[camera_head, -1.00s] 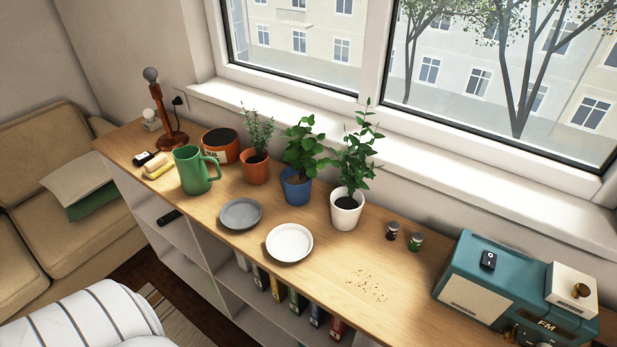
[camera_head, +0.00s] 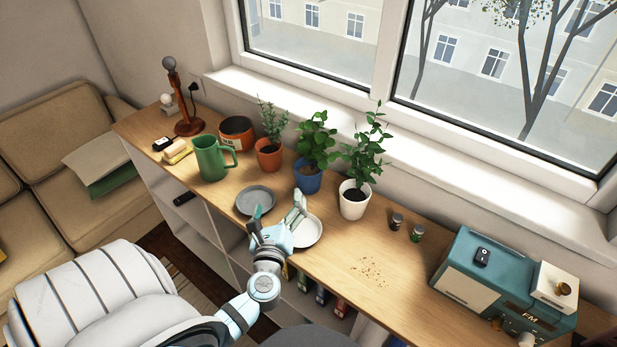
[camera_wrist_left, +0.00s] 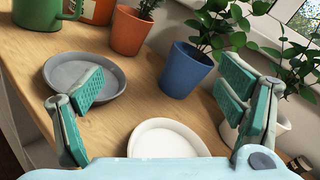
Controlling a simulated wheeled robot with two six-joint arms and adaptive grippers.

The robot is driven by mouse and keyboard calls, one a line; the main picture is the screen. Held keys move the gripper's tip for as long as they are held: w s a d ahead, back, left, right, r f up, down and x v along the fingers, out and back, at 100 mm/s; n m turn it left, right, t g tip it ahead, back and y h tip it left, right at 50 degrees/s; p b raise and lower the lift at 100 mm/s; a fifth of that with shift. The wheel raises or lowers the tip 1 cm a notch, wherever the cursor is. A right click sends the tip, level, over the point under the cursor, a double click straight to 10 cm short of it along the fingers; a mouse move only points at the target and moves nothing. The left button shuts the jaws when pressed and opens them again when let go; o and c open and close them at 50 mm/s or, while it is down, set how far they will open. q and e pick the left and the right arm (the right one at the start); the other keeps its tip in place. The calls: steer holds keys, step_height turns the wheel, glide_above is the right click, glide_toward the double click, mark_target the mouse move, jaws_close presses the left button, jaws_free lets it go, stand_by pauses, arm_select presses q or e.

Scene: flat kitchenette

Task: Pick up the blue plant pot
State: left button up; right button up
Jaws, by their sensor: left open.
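The blue plant pot (camera_head: 307,179) holds a leafy green plant and stands upright on the wooden shelf top, between a terracotta pot (camera_head: 268,156) and a white pot (camera_head: 353,201). My left gripper (camera_head: 277,212) is open and empty, in front of the blue pot and above the saucers. In the left wrist view, the blue pot (camera_wrist_left: 186,72) is beyond the gap between the spread fingers (camera_wrist_left: 160,105), slightly right of centre, and untouched. The right gripper does not show.
A grey saucer (camera_head: 254,199) and a white saucer (camera_head: 309,232) lie in front of the pots. Two small jars (camera_head: 396,222) and a teal radio (camera_head: 473,268) stand right. The shelf between jars and saucers is mostly clear, with crumbs.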

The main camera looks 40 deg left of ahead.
mark_target(310, 171)
arm_select(q)
steer(key=w+m+h, duration=0.1)
steer(key=m, duration=0.2)
steer(key=w+d+f+m+t+h, duration=0.1)
steer(key=w+m, duration=0.1)
steer(key=w+d+m+t+h, duration=0.1)
steer(key=m, duration=0.2)
steer(key=shift+w+d+f+m, duration=0.15)
steer(key=shift+w+d+m, duration=0.1)
steer(key=shift+w+m, duration=0.1)
steer(key=x, duration=0.4)
steer(key=b+x, duration=0.1)
steer(key=x, duration=0.3)
steer(key=b+x, duration=0.1)
steer(key=x, duration=0.3)
steer(key=shift+w+a, duration=0.25)
steer(key=shift+a, duration=0.15)
steer(key=shift+w, duration=0.15)
steer(key=c, duration=1.5)
